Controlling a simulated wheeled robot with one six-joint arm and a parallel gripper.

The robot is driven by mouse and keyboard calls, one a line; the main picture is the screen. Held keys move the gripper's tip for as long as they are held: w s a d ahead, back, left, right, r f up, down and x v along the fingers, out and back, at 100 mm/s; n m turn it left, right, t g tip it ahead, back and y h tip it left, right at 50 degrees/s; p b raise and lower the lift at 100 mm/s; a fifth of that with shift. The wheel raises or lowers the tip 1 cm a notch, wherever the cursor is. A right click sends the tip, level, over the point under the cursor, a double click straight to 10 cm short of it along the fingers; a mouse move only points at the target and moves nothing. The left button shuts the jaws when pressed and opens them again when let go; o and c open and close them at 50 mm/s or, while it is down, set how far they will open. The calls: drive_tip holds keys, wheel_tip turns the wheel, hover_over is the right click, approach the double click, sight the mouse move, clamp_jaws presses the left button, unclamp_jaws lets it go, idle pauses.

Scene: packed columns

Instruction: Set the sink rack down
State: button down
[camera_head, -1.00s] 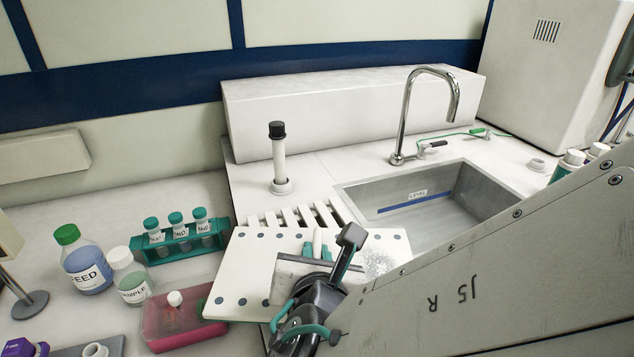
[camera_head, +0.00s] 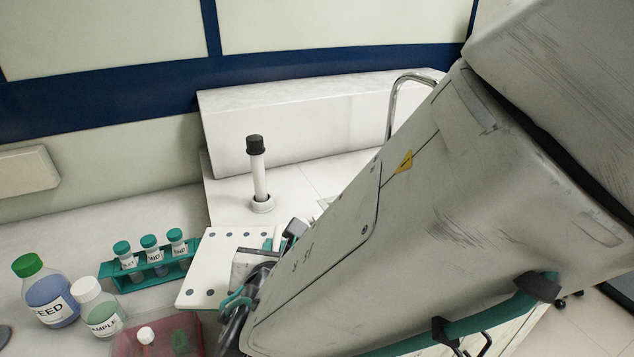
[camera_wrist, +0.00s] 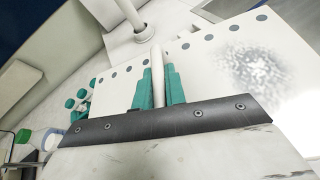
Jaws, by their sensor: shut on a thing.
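The sink rack (camera_head: 216,262) is a white flat plate with grey dots along its edges. In the head view it lies left of my arm, at the counter's front left part, and my arm hides its right side. In the wrist view the plate (camera_wrist: 203,58) shows a speckled grey patch on the right. My gripper (camera_wrist: 158,78) has teal fingers closed on an upright white grip of the rack. In the head view the gripper (camera_head: 272,243) is partly hidden by my arm. I cannot tell whether the plate touches the counter.
A teal tube rack (camera_head: 158,270) stands close left of the plate. A pink box (camera_head: 158,337), a blue-filled bottle (camera_head: 50,298) and a sample bottle (camera_head: 100,310) stand front left. A black-capped white post (camera_head: 258,175) rises behind the plate. My arm hides the sink; the tap (camera_head: 392,100) shows partly.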

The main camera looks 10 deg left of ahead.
drive_tip(key=shift+f, duration=0.75)
drive_tip(key=c, duration=1.5)
unclamp_jaws()
drive_tip(key=shift+o, duration=0.2)
